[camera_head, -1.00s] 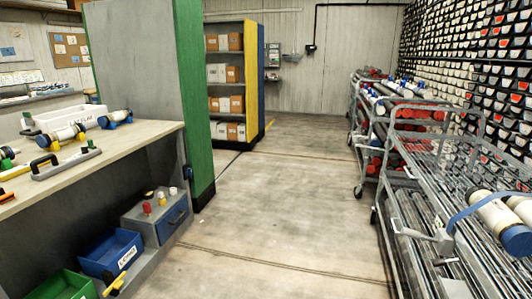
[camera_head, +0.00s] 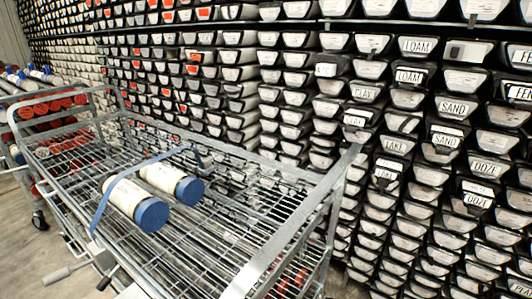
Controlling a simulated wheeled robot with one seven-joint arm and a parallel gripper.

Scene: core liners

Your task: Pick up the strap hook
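A blue strap (camera_head: 122,185) runs over two white core liners on a wire-mesh cart. The near liner (camera_head: 128,198) and the far liner (camera_head: 163,177) lie side by side with blue end caps facing me. The strap goes down at the cart's near side, above a grey fitting (camera_head: 104,261) with a lever, and reaches toward the far rail. I cannot clearly make out the strap hook; it is too small to tell at either strap end. My gripper is not in view.
The metal cart (camera_head: 235,267) has raised end rails. Behind it, a wall of labelled core trays (camera_head: 408,75) fills the right and back. Another cart with red-capped liners (camera_head: 50,106) stands at the left. Some bare floor (camera_head: 18,240) shows at lower left.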

